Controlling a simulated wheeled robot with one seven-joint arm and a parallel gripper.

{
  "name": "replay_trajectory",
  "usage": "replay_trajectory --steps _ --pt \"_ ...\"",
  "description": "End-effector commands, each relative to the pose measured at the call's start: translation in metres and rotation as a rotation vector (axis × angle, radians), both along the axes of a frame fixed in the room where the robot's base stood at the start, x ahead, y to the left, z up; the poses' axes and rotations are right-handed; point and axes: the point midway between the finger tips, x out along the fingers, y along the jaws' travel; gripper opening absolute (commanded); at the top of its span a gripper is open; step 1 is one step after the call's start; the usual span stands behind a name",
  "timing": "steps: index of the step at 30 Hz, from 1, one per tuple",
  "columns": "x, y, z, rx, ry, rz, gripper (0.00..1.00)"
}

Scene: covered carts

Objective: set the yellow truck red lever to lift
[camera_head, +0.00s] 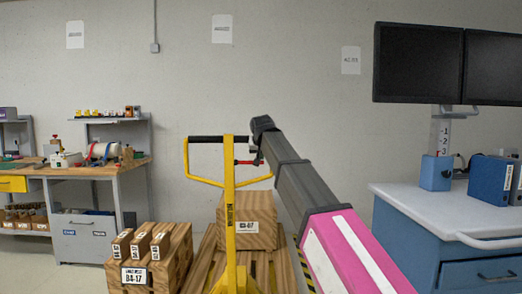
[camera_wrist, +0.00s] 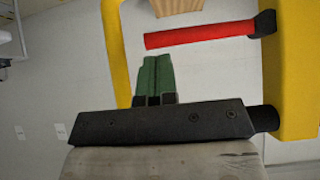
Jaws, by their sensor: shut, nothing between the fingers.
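The yellow truck (camera_head: 230,215) stands upright in the head view, with a looped yellow handle and a black grip bar across its top. Its red lever (camera_head: 247,162) sticks out to the right of the post, just below the grip bar. In the wrist view the red lever (camera_wrist: 198,34) lies nearly level, with a black mount at its right end on the yellow post (camera_wrist: 293,75). My gripper (camera_wrist: 158,62) is shut and empty, its green fingers together. The fingertips show just below the lever's picture, with a small gap. My fingers are not clear in the head view.
A wooden pallet and box labelled B4-07 (camera_head: 253,222) stand behind the post. Boxes labelled B4-17 (camera_head: 134,274) stand to its left. A blue cabinet with a pale top (camera_head: 435,205) stands right of my arm. A workbench (camera_head: 95,170) is at the left.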

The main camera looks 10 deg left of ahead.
Motion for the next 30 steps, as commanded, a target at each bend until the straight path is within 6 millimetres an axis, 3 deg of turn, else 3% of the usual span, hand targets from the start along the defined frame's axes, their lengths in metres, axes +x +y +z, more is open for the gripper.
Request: replay_trajectory --steps 17,30 --pt "0.008 0.002 -0.011 0.007 0.003 0.000 0.00" --pt "0.009 -0.002 -0.050 0.270 0.066 0.001 0.00"
